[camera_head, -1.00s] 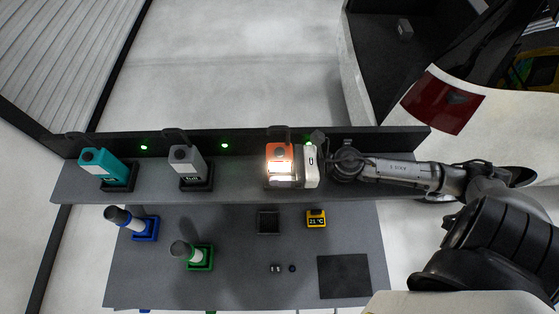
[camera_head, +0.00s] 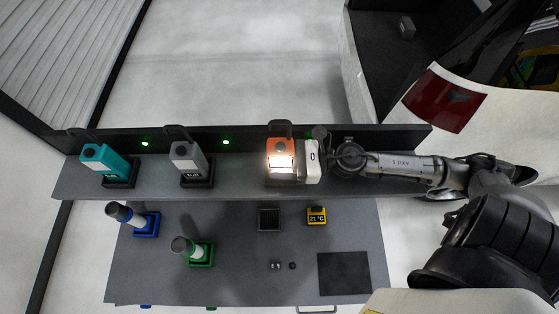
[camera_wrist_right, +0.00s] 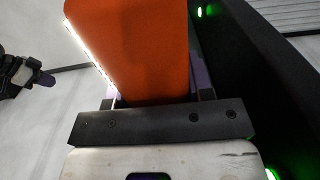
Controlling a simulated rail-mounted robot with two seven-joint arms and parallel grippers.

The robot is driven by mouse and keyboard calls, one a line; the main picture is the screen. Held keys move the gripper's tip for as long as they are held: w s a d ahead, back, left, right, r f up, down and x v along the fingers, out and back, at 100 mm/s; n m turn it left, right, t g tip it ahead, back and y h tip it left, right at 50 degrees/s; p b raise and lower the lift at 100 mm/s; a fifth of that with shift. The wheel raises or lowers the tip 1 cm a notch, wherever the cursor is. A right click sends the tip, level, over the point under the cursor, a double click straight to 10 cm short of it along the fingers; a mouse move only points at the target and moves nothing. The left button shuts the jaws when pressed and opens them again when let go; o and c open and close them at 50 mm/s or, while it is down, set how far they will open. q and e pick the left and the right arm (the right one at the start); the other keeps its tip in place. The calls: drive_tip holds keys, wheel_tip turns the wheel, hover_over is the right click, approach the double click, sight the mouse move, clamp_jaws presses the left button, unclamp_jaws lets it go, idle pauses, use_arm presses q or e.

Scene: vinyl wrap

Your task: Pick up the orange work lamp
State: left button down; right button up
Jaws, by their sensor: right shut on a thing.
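The orange work lamp (camera_head: 281,148) stands at the back right of the grey shelf, with its bright panel lit. My right gripper (camera_head: 298,162) reaches it from the right and is shut on it. In the right wrist view the lamp's orange body (camera_wrist_right: 150,50) rises between the fingers, behind the dark gripper bar (camera_wrist_right: 160,122). The fingertips are mostly hidden by the lamp. I cannot tell whether the lamp is clear of the shelf. A dark mechanical shape (camera_wrist_right: 22,72) at the left edge of the wrist view looks like my left gripper; its jaws are unclear.
A dark back wall (camera_head: 240,143) runs behind the lamp. On the lower level are a yellow temperature display (camera_head: 316,216), an empty dark holder (camera_head: 268,219) and a black mat (camera_head: 344,274).

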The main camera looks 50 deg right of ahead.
sight(280, 143)
wheel_tip(280, 143, up, 9)
drive_tip(key=shift+f+p, duration=0.1)
drive_tip(key=shift+p, duration=0.25)
use_arm(q)
drive_tip(key=shift+r, duration=0.45)
